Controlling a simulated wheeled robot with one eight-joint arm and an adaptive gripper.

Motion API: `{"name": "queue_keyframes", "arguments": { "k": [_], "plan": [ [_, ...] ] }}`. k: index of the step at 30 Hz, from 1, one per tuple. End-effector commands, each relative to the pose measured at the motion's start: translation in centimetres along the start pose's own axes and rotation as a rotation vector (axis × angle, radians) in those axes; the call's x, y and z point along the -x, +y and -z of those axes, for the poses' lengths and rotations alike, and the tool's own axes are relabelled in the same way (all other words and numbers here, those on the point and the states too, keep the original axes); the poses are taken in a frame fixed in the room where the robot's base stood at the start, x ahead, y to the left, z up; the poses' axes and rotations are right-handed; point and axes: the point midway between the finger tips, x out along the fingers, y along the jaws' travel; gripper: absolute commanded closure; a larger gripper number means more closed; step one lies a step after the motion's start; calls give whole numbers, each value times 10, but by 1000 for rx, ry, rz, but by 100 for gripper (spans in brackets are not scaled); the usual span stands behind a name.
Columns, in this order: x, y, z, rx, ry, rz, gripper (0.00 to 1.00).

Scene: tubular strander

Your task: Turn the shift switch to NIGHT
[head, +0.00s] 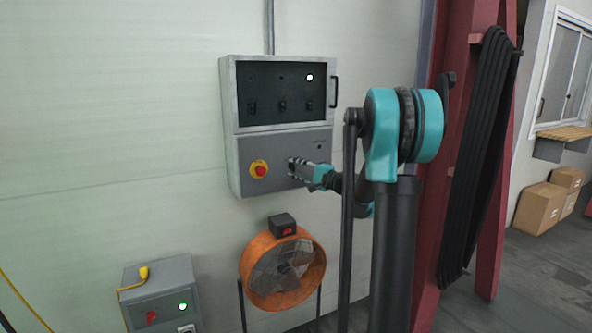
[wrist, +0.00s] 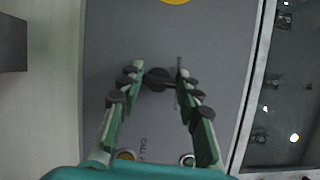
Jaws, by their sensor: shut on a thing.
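The shift switch (wrist: 157,82) is a small dark knob on the grey lower panel of the wall control box (head: 284,144). In the wrist view my gripper (wrist: 158,75) has a fingertip on each side of the knob and is shut on it. In the head view my gripper (head: 293,166) reaches the panel from the right, and its fingers hide the switch. Small lettering stands beside the knob, partly covered by a finger and too small to read. I cannot tell which position the switch points to.
A red emergency stop on a yellow disc (head: 259,170) sits left of my gripper. Above is a dark window (head: 282,92) with several switches and a lit white lamp (head: 310,77). An orange fan (head: 283,270) and a grey box (head: 160,290) stand below. A red column (head: 490,200) is at right.

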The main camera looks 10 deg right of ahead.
Motion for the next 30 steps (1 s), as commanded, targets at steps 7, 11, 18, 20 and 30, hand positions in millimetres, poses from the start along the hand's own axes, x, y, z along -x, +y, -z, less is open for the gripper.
{"name": "queue_keyframes", "arguments": {
  "k": [7, 11, 18, 20, 30],
  "plan": [
    [0, 2, 0, -215, 1, 89, 95],
    [0, 2, 0, -323, 1, 134, 95],
    [0, 2, 0, -493, 1, 204, 95],
    [0, 2, 0, -525, 1, 217, 95],
    [0, 2, 0, -640, 2, 264, 95]
  ]
}}
